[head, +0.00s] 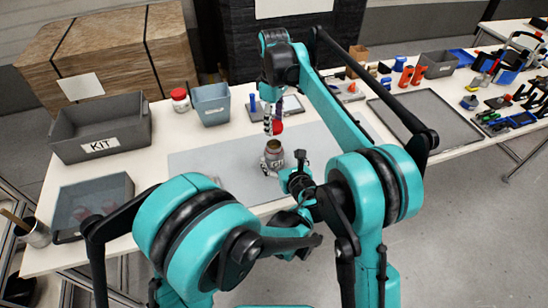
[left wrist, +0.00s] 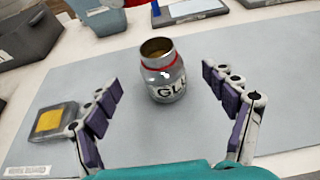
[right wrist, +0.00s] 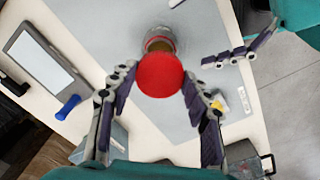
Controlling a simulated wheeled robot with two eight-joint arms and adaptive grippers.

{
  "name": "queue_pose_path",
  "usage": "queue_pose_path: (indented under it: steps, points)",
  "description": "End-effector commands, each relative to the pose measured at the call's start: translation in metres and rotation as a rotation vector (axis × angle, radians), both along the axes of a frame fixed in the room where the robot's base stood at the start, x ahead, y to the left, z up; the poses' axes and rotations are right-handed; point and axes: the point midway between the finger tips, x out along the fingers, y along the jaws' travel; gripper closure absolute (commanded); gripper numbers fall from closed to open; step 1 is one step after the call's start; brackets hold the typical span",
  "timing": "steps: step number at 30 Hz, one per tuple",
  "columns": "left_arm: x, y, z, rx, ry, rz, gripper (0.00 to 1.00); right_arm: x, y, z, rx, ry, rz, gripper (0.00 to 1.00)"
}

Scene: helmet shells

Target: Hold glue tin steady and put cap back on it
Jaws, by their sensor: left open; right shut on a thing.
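The glue tin (head: 273,151) stands upright on the grey mat (head: 205,150). Its mouth is open, with a red ring around the neck, in the left wrist view (left wrist: 166,82). My left gripper (left wrist: 158,80) is open, its fingers apart on either side of the tin with gaps to both. The red cap (head: 277,128) is in my right gripper (head: 272,121), above the tin in the head view. In the right wrist view the cap (right wrist: 160,75) sits between the shut fingers (right wrist: 158,76) and partly covers the tin (right wrist: 160,43). The exact height gap is hard to tell.
A grey dish with a yellow pad (left wrist: 50,123) lies on the mat near my left gripper. A tray (head: 425,125) and several tools fill the right.

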Motion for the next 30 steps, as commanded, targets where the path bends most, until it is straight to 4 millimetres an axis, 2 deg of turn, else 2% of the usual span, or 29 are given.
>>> queue_pose_path:
  steps: [12, 18, 24, 30]
  points:
    - [0.064, 0.022, -0.028, -0.002, 0.0, 0.004, 0.16, 0.0, 0.0, 0.0, 0.0, 0.0, 0.0, 0.61]
    - [0.089, 0.03, -0.039, -0.001, 0.0, 0.002, 0.16, 0.0, 0.0, 0.0, 0.0, 0.0, 0.0, 0.61]
    - [0.1, 0.033, -0.044, -0.001, 0.0, 0.002, 0.16, 0.0, 0.0, 0.0, 0.0, 0.0, 0.0, 0.61]
    - [0.101, 0.033, -0.044, -0.001, 0.0, 0.0, 0.16, 0.0, 0.0, 0.0, 0.0, 0.0, 0.0, 0.61]
